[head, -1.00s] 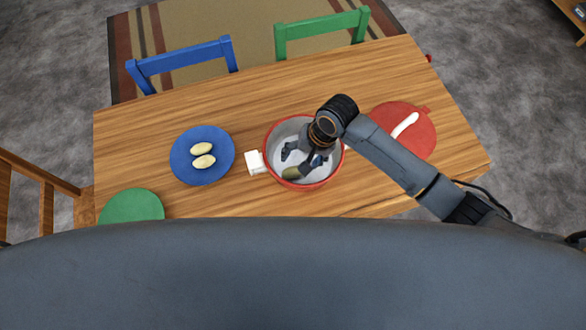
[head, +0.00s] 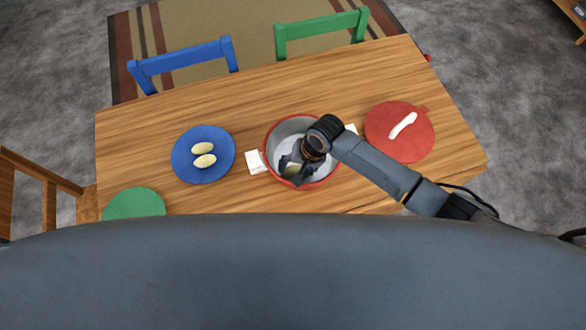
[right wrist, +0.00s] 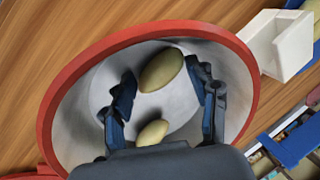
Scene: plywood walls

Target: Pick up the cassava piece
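A red-rimmed pot (head: 268,143) with a pale inside stands on the table. In the right wrist view, two yellowish oval cassava pieces lie in the pot (right wrist: 60,95): one (right wrist: 161,69) between my fingertips and one (right wrist: 152,132) nearer the palm, partly cut off by the gripper body. My right gripper (head: 291,168) reaches down into the pot. In the right wrist view, its blue-and-black fingers (right wrist: 164,82) are open on either side of the farther piece, with gaps visible. Two more pale oval pieces (head: 203,154) lie on a blue plate (head: 184,173). My left gripper is not in view.
A red board (head: 385,145) with a white long item (head: 403,125) lies to the right. A green plate (head: 133,203) is at the near left. White handles (head: 254,161) stick out from the pot. Blue and green chairs stand at the far side.

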